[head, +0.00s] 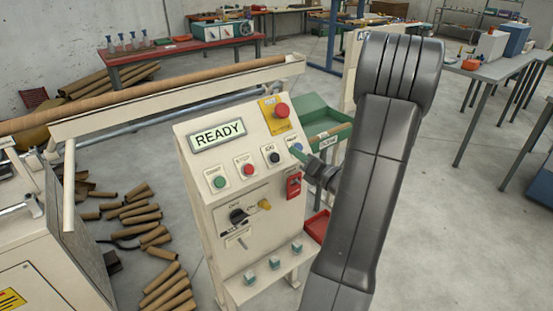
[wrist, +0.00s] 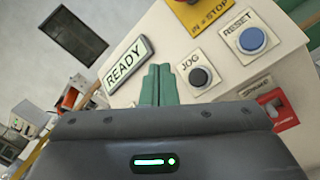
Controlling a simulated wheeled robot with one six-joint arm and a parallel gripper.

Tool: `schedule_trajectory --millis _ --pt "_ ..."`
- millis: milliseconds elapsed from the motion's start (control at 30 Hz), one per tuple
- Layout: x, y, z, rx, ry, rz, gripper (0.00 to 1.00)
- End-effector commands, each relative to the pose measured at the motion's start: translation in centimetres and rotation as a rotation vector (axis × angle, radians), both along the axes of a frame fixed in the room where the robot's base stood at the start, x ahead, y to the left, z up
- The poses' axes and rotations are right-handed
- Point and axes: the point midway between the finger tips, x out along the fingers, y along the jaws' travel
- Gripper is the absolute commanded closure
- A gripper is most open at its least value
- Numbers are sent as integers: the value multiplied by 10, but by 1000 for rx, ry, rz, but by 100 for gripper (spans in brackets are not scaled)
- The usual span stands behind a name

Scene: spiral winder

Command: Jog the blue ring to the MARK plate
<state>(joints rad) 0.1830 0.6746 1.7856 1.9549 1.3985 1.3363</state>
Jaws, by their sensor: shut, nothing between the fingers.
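A black JOG button (head: 274,157) is on the sloping face of the cream control panel (head: 190,150). In the wrist view the JOG button (wrist: 200,77) is just right of my fingertips. My gripper (head: 301,154) is shut, with its green fingers together and empty, near the panel's right side. In the wrist view my gripper (wrist: 159,72) points at the panel between the READY display and the JOG button; I cannot tell whether it touches. The display (head: 218,137) reads READY. I cannot make out a blue ring or a MARK plate in either view.
A blue RESET button (wrist: 253,40) is right of JOG. A red mushroom stop (head: 282,111) on yellow is above. Green (head: 219,182) and red (head: 248,170) buttons are left of JOG. A long brown tube (head: 150,92) lies behind the panel. Cardboard tubes (head: 140,215) lie on the floor.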

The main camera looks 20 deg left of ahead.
Motion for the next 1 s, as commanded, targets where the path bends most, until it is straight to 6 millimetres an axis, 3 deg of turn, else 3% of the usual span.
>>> schedule_trajectory --millis 500,1000 --pt "31 41 -46 0 1 2 100" --pt "39 50 -53 0 0 -1 100"
